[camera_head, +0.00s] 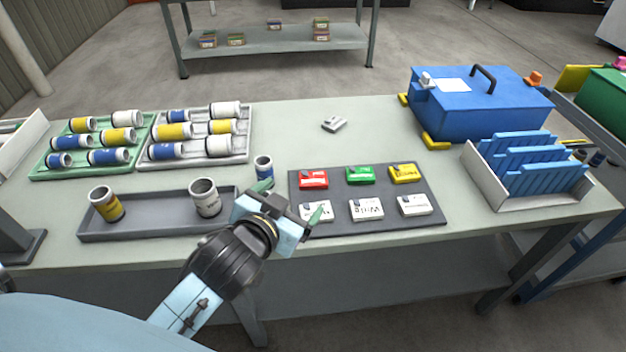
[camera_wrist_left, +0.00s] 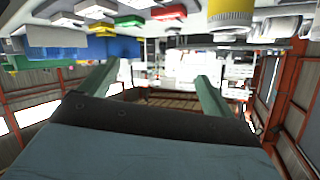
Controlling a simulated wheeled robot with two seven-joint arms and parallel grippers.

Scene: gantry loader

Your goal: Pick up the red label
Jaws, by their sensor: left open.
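The red label (camera_head: 313,179) lies flat at the back left of a dark grey mat (camera_head: 375,236) on the table. A red block, which looks like the same label, shows at the top of the left wrist view (camera_wrist_left: 168,13). My left gripper (camera_head: 289,201) is over the table's front part, just left of and in front of the red label. Its green fingers are spread apart with nothing between them, and they also show apart in the left wrist view (camera_wrist_left: 155,88). My right gripper is in neither view.
Green (camera_head: 360,175), yellow (camera_head: 405,173) and several white labels (camera_head: 366,209) share the mat. A small can (camera_head: 264,168) stands close behind my gripper. A grey tray (camera_head: 150,222) with two cans is left. A blue box (camera_head: 475,105) stands at the back right. The table's back middle is mostly clear.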

